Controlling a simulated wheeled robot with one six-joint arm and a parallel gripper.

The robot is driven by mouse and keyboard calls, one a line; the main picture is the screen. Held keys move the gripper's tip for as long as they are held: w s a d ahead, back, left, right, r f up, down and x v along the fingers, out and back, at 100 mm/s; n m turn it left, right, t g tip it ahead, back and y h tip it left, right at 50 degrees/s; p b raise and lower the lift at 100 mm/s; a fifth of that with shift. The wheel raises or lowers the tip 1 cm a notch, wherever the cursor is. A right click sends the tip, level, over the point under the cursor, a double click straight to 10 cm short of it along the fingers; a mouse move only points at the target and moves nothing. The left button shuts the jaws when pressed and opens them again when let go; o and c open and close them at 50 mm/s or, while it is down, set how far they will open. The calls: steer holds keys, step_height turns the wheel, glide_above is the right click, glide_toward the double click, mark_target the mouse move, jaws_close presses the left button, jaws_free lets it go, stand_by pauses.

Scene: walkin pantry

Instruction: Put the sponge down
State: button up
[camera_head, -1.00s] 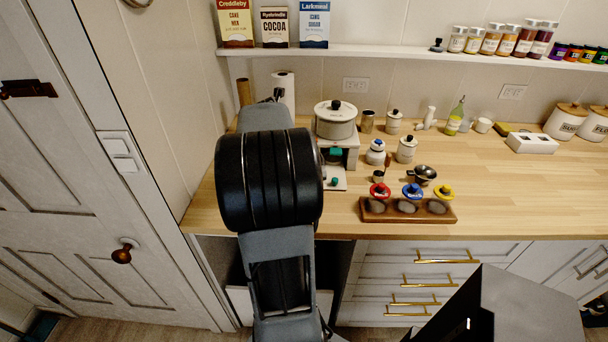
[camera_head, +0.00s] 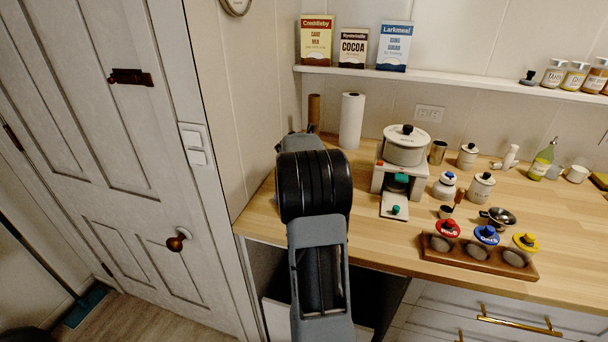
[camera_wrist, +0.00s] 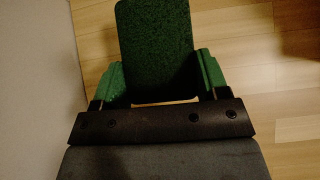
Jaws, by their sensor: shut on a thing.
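The sponge (camera_wrist: 157,45) is a green speckled block in the wrist view. My gripper (camera_wrist: 161,78) is shut on it, with a finger at each side of it. A pale wooden plank surface shows beneath the sponge; I cannot tell how far below, or whether they touch. In the head view my arm hides both the gripper and the sponge, at the left end of the wooden counter (camera_head: 380,240).
A paper towel roll (camera_head: 351,120), a white pot (camera_head: 405,150) on a small stand, and several jars are on the counter. A wooden holder (camera_head: 470,255) with coloured lids lies near the front edge. A wall and door (camera_head: 100,150) stand left.

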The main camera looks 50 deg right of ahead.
steer(key=f, duration=0.1)
steer(key=f+b, duration=0.1)
steer(key=shift+w+a+f, duration=0.1)
steer(key=shift+w+f, duration=0.25)
steer(key=shift+f, duration=0.55)
steer(key=shift+f, duration=0.2)
steer(key=o, duration=0.9)
steer(key=shift+o, duration=0.2)
